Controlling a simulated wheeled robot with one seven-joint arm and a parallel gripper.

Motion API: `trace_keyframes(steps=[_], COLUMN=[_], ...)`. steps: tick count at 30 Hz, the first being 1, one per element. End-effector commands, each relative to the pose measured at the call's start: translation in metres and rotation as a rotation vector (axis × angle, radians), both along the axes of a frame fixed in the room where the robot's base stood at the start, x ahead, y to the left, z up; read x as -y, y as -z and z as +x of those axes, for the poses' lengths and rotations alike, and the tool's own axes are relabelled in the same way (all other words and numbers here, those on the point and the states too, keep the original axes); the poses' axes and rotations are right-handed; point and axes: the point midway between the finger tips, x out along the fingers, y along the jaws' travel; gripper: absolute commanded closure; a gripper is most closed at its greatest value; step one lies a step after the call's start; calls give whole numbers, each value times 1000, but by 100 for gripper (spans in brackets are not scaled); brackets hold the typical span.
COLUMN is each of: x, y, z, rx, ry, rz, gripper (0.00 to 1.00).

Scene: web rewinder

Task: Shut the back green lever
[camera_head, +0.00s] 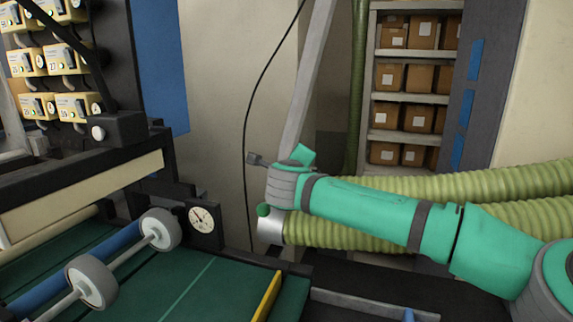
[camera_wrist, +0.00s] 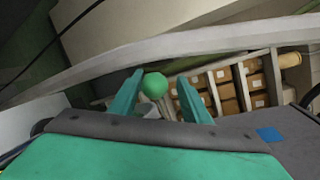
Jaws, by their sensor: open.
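A round green knob (camera_wrist: 155,85), which looks like the end of the back green lever, shows in the wrist view. It lies between the two teal fingers of my gripper (camera_wrist: 160,80) in the picture, with a gap on each side. A short pale stem shows below it. My gripper is open and empty; I cannot tell how far the knob is in depth. In the head view a small green ball (camera_head: 263,210) shows just below the end of my arm, above a silver cylinder. My fingers are largely hidden there by my wrist, and the lever's angle cannot be told.
Ribbed green hoses (camera_head: 420,235) run behind and below my arm. A slanted grey beam (camera_head: 307,85) stands behind my wrist. The machine with a dial gauge (camera_head: 202,218) and rollers is at left. Shelves of boxes (camera_head: 403,78) stand at the back.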

Motion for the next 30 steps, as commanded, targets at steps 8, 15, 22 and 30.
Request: trace_keyframes(steps=[8,15,22,30], x=[-18,-18,-18,-4], y=[3,3,3,2], z=[12,12,11,-6], rx=[0,0,0,0], ry=[-23,-23,-23,-45], rz=[-1,-1,0,0], gripper=[57,69,100,100])
